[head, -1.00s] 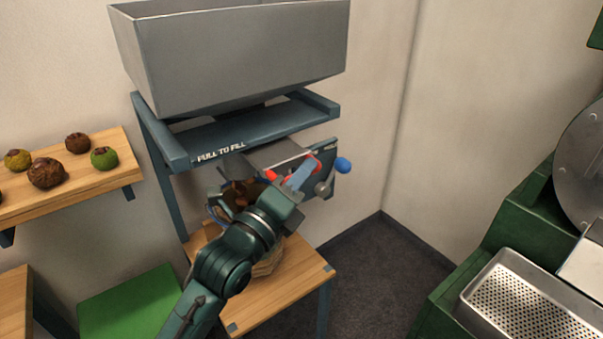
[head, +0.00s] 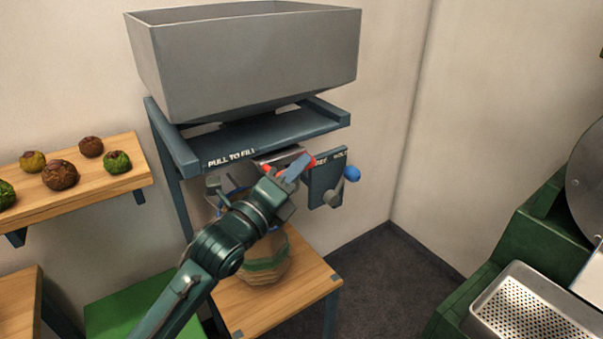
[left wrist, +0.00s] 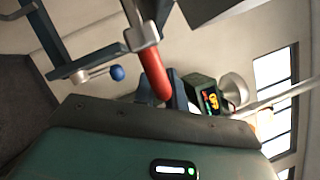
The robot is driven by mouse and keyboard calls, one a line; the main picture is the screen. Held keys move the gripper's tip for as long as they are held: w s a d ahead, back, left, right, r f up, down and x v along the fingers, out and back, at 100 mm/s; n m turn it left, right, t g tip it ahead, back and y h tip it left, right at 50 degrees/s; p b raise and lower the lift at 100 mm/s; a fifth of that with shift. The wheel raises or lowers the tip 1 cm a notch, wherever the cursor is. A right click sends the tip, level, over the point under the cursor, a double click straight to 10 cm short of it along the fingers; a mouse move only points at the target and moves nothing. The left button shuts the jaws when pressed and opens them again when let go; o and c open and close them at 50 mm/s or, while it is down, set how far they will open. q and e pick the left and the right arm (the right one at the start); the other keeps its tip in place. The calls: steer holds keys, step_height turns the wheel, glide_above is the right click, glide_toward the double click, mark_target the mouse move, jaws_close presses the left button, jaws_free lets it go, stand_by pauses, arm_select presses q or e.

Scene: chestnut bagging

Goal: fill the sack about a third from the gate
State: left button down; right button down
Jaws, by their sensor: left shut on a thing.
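The grey hopper (head: 250,65) stands above a dark blue frame marked "PULL TO FILL" (head: 232,157). Below it is the metal gate plate (head: 280,156) with a red handle (head: 311,161). My left gripper (head: 289,172) is shut on the red handle, which also shows in the left wrist view (left wrist: 154,74). The brown sack (head: 266,265) with a green band stands upright on a wooden stand under the gate. My arm covers part of the sack and its mouth, so the fill level is hidden. My right gripper is not in view.
A bolt panel with a blue knob (head: 352,174) is right of the gate. A wooden shelf (head: 125,181) with several husks is at left. A perforated metal tray (head: 530,305) is at lower right. The left wrist view shows a lit display (left wrist: 209,100).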

arm_select(q)
steer(key=shift+w+a, duration=0.1)
steer(key=c, duration=1.5)
jaws_free()
steer(key=shift+o, duration=0.2)
steer(key=shift+w, duration=0.1)
steer(key=b+v, duration=0.2)
steer(key=v, duration=1.1)
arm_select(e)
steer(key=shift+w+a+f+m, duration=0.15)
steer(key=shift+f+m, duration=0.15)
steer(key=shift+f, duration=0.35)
